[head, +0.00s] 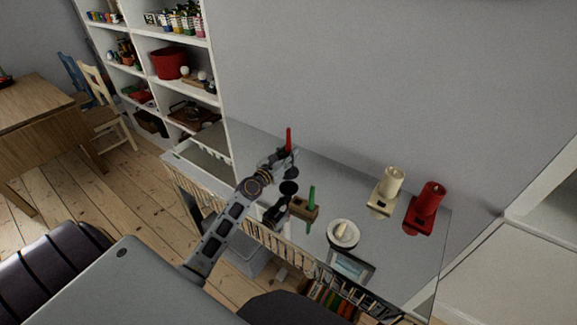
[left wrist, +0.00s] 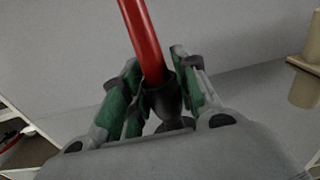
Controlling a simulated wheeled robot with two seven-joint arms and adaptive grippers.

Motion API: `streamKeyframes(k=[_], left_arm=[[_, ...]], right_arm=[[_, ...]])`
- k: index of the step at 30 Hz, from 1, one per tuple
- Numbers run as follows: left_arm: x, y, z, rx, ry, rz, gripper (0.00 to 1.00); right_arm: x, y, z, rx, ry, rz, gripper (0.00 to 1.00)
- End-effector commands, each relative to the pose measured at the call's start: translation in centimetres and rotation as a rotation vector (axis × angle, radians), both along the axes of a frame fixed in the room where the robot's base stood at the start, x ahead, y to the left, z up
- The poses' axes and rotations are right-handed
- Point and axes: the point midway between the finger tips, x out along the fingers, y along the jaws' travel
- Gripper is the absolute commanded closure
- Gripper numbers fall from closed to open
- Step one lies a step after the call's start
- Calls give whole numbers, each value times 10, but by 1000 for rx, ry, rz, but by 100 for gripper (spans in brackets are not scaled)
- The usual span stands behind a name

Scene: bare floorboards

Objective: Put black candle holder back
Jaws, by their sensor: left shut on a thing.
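The black candle holder (left wrist: 165,98) carries a tall red candle (head: 289,138). In the left wrist view the candle (left wrist: 142,38) rises between green-padded fingers. My left gripper (head: 280,157) is shut on the holder over the back left of the glossy shelf top (head: 330,185). In the head view the fingers mostly hide the holder. A dark round shape below the gripper looks like a reflection; I cannot tell whether the holder touches the top. My right gripper is not in view.
A green candle in a brass-coloured holder (head: 303,208) stands right of my arm. A white bookcase (head: 216,65) borders the left. The back middle is clear.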

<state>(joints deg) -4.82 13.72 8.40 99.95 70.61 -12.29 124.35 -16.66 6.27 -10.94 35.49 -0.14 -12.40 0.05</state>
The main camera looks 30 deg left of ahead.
Motion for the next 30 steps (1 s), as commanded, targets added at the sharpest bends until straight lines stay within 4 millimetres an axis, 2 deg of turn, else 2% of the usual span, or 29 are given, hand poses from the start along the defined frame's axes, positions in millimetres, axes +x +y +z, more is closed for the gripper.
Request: streamKeyframes(k=[9, 17, 26, 30], left_arm=[[0, 0, -1, 0, -4, 1, 100], [0, 0, -4, 1, -4, 1, 100], [0, 1, -23, 2, -3, 0, 100], [0, 0, -32, 2, -3, 1, 100]], right_arm=[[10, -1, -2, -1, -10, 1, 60], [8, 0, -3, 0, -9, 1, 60], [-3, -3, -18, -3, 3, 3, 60], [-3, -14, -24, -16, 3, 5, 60]])
